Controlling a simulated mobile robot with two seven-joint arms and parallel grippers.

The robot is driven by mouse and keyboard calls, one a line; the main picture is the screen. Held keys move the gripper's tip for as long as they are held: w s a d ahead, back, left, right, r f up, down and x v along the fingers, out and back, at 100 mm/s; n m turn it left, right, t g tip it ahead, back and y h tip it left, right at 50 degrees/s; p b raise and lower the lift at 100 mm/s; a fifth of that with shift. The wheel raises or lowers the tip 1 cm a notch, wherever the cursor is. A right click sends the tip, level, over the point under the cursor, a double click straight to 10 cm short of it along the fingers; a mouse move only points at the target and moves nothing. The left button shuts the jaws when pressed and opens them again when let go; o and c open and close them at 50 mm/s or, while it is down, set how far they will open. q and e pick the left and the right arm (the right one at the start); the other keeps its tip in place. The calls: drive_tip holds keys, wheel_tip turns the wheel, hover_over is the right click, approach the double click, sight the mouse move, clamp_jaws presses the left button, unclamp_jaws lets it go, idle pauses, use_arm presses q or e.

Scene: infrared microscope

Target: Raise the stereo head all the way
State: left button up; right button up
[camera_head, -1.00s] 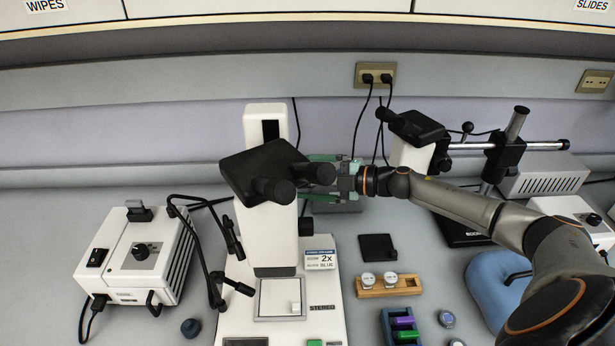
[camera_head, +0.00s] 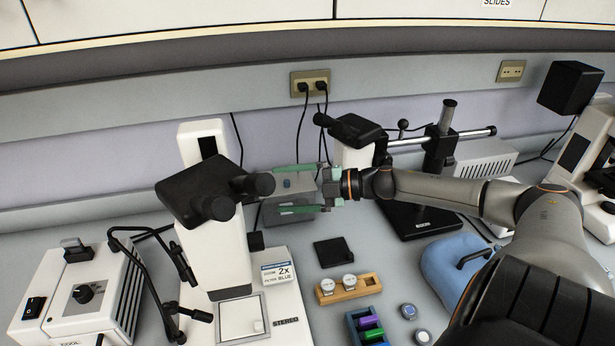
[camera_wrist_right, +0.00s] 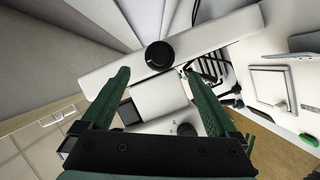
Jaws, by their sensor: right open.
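The stereo microscope's black head (camera_head: 205,190) with its two eyepieces sits on a white column (camera_head: 215,255) at left in the head view. In the right wrist view, a round black knob (camera_wrist_right: 160,55) is on the side of the long white column (camera_wrist_right: 220,30). My right gripper (camera_head: 270,190) has its green fingers open, to the right of the head and column and pointing at them. In the wrist view, the gripper (camera_wrist_right: 156,72) has the knob ahead, between and beyond its fingertips, with nothing held. The knob is hidden in the head view. My left gripper is not in view.
A grey box (camera_head: 288,182) stands behind the fingers. A white lamp unit (camera_head: 85,295) with black goosenecks is at left. A black pad (camera_head: 333,252), a wooden vial holder (camera_head: 350,290) and a blue rack (camera_head: 368,325) lie in front.

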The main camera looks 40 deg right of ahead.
drive_tip(key=shift+p+v, duration=0.35)
drive_tip(key=shift+v, duration=1.85)
drive_tip(key=shift+s, duration=0.1)
